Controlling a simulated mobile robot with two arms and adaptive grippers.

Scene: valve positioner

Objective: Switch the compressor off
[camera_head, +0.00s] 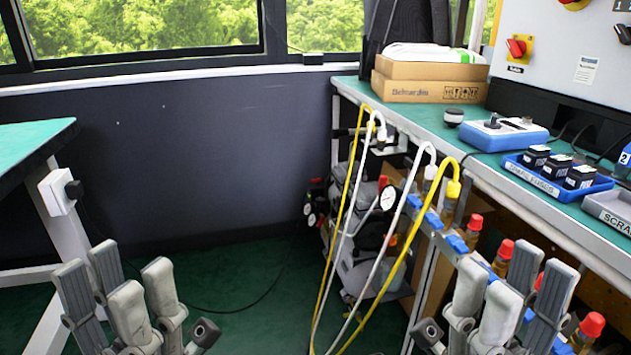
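The compressor (372,255) is a grey machine on the floor under the right bench, partly hidden by hoses. Round gauges, one (388,198) with a white face, and red parts show on it. I cannot make out its switch. A black cable runs from it along the floor towards a white socket box (56,192) with a black plug (74,190) on the left table's leg. My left gripper (116,280) is open and empty, low at the left, below the socket box. My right gripper (512,288) is open and empty, low at the right, in front of the bench's valves.
Yellow and white hoses (408,245) hang before the compressor. The green bench (490,158) holds cardboard boxes (430,80), a blue device (503,133) and a blue tray (545,185). Brass fittings with red caps (473,223) line its front.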

